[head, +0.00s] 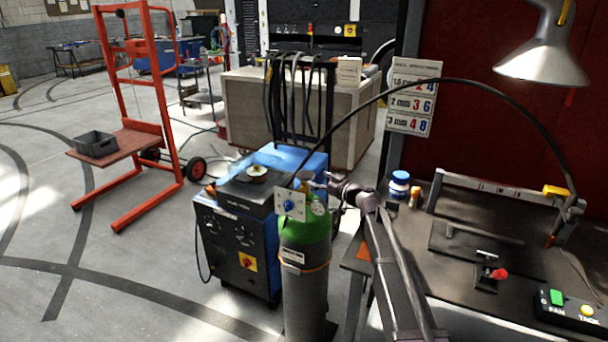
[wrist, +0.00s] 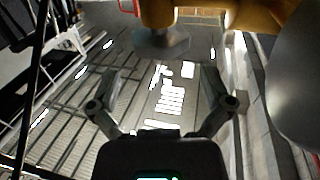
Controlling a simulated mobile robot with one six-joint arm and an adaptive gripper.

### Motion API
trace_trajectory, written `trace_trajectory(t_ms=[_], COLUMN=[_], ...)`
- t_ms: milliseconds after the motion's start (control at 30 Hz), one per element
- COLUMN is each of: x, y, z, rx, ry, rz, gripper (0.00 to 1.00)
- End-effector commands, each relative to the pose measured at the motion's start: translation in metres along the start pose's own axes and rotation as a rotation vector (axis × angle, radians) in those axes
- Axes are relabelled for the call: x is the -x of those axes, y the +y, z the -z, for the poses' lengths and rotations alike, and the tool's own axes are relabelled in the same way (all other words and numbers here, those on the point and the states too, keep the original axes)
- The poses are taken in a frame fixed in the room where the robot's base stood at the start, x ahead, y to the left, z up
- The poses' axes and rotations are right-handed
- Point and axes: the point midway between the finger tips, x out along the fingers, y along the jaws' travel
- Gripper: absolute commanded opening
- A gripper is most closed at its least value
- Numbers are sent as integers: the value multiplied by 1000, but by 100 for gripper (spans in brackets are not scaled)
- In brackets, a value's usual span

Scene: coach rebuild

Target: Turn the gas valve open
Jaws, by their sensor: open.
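The gas cylinder (head: 303,285) stands upright in the middle of the head view, grey with a green shoulder (head: 306,232). Its valve sits at the top, small and partly covered by a white plate with a blue round mark (head: 289,206). My gripper (head: 326,186) is at the height of the cylinder's top, just to its right. In the wrist view my gripper (wrist: 158,78) is open, with nothing between its fingers. A brass-coloured fitting (wrist: 222,14) with a grey knob-like end (wrist: 162,42) lies beyond the fingertips. I cannot tell whether anything touches.
A blue welding machine (head: 240,235) stands left of the cylinder. The workbench (head: 480,265) on the right carries a blue-capped jar (head: 399,184) and a red-knobbed fixture (head: 490,276). A black hose (head: 440,82) arches over the bench. Open floor lies at the left.

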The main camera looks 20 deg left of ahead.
Motion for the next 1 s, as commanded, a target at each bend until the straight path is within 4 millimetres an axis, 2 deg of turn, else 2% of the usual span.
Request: trace_trajectory(t_ms=[100, 333, 533, 833, 867, 1000], x=[-21, -47, -55, -56, -56, -56], y=[1, 0, -1, -2, -2, -2], z=[0, 0, 0, 0, 0, 0], rx=[0, 0, 0, 0, 0, 0], ry=[0, 0, 0, 0, 0, 0], rz=[2, 2, 2, 3, 3, 3], gripper=[100, 100, 100, 100, 97, 55])
